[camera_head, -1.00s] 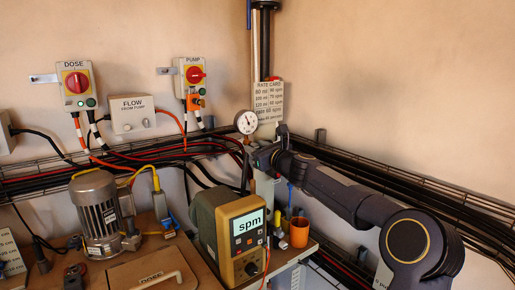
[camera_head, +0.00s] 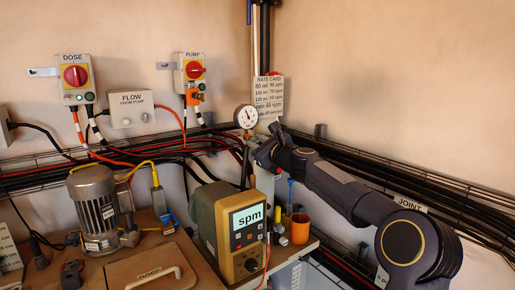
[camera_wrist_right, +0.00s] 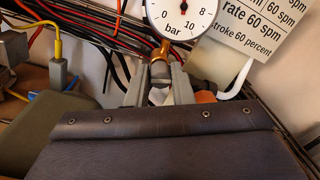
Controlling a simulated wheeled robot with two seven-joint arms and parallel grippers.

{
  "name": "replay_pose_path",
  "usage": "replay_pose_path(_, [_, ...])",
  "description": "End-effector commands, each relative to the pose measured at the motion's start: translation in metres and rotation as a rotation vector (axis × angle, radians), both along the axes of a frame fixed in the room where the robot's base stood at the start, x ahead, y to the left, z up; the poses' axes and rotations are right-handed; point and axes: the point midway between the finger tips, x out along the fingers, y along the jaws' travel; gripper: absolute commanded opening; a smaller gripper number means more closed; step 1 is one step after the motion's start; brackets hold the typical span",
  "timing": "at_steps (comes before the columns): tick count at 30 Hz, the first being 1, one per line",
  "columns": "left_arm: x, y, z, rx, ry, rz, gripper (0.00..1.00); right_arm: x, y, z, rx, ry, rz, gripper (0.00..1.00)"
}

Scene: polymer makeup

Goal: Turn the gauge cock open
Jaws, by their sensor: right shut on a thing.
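The round white pressure gauge (camera_head: 246,117) stands on a pipe near the room's corner. In the right wrist view its dial (camera_wrist_right: 182,15) is cut off by the top edge and marked in bar, with a brass stem (camera_wrist_right: 161,50) below it. My right gripper (camera_wrist_right: 158,88) is shut on the gauge cock just under that stem. The fingers stand on either side of it and hide most of it, so I cannot tell how its handle is turned. In the head view the right gripper (camera_head: 251,150) is small, just below the gauge. My left gripper is not in view.
A rate card (camera_head: 268,90) hangs behind the gauge. A grey motor (camera_head: 97,206) is at left. Cable racks (camera_head: 440,192) run along both walls.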

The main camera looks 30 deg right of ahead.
Motion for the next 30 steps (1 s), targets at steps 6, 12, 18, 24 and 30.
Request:
replay_pose_path(6, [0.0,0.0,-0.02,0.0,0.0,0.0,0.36,0.0,0.001,-0.003,-0.21,-0.019,0.001,0.0])
replay_pose_path(12, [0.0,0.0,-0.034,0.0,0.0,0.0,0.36,0.0,0.001,-0.003,-0.398,-0.034,0.0,0.0])
replay_pose_path(18, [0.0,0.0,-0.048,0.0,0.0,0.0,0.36,0.0,0.001,-0.004,-0.589,-0.047,0.001,0.0])
replay_pose_path(24, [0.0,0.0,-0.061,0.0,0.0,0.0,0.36,0.0,0.0,-0.004,-0.778,-0.063,0.001,0.0])
replay_pose_path(30, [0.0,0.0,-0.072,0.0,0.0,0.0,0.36,0.0,0.0,-0.004,-0.954,-0.076,0.002,0.0])
